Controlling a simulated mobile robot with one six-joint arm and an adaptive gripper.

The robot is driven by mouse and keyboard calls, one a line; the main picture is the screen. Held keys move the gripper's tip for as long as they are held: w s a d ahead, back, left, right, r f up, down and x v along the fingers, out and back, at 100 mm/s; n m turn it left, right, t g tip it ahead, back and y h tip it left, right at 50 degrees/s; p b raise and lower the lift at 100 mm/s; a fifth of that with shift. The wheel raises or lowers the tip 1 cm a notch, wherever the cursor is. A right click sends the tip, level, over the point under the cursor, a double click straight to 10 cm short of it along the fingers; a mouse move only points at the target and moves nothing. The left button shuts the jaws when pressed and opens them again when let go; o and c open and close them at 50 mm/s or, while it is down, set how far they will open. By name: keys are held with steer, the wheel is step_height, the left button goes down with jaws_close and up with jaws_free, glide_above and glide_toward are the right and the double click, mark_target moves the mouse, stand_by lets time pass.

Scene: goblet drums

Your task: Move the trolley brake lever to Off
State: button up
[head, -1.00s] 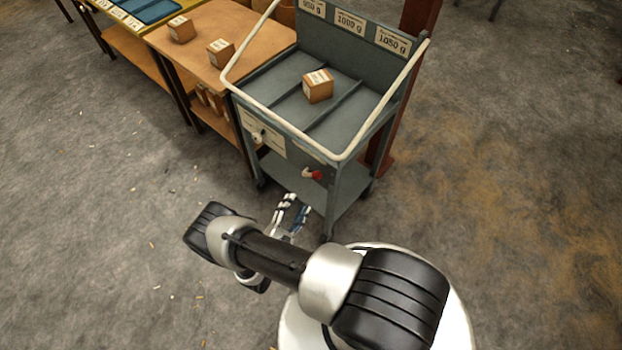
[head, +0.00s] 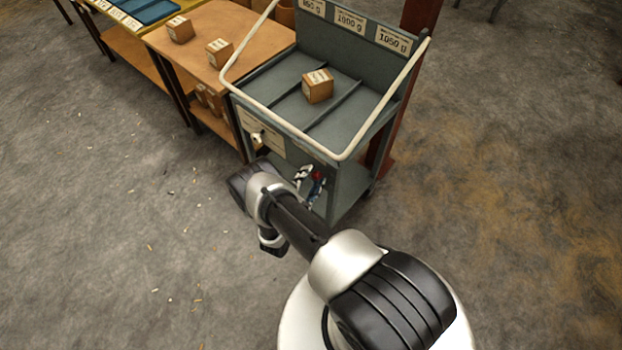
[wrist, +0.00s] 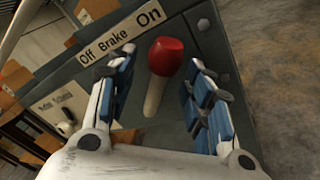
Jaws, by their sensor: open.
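The brake lever (wrist: 165,62) has a red knob on a pale shaft. In the wrist view it stands between the two blue-padded fingers of my gripper (wrist: 158,92), which are open with a gap on each side. The knob leans toward the "On" end of the "Off Brake On" label (wrist: 122,34). In the head view my gripper (head: 309,184) is at the front of the grey trolley (head: 345,133), and the red knob (head: 317,175) shows only partly behind it.
A cream knob (head: 257,138) sticks out of the trolley front left of the lever. A pale rail (head: 285,126) edges the trolley top, where a box (head: 317,86) sits. A wooden table (head: 210,28) with boxes adjoins on the left. Bare floor lies in front.

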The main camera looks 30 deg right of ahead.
steer(key=shift+c, duration=0.6)
jaws_close()
